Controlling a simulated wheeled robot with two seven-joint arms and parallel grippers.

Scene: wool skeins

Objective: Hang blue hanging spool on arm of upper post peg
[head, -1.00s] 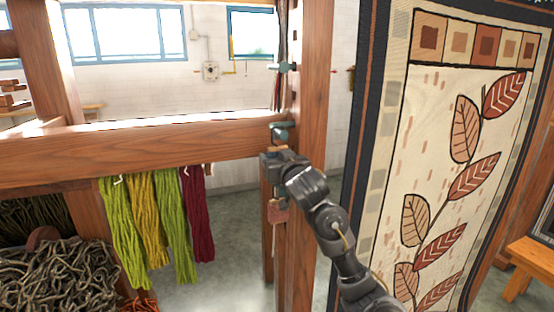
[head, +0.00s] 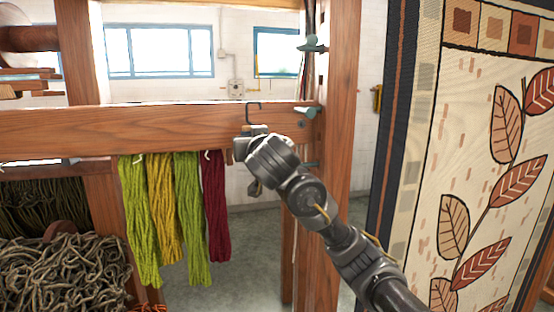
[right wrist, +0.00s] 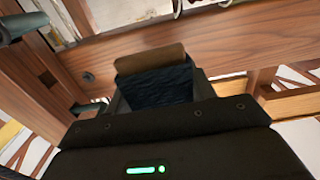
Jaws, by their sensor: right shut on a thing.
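The blue spool (right wrist: 158,88) shows in the right wrist view between my right gripper's jaws, dark blue wool with a brown end piece. In the head view my right gripper (head: 250,145) is in front of the crossbeam, left of the post, and mostly hides the spool. The post (head: 340,125) carries a grey-green upper peg (head: 313,45), above and right of the gripper. The hook is apart from this peg. My left gripper is out of view.
A lower peg (head: 308,112) and another peg (head: 308,165) sit on the post close to my right gripper. The wooden crossbeam (head: 150,130) runs behind the gripper. Green, yellow and dark red skeins (head: 165,215) hang below it. A leaf-patterned tapestry (head: 480,180) stands to the right.

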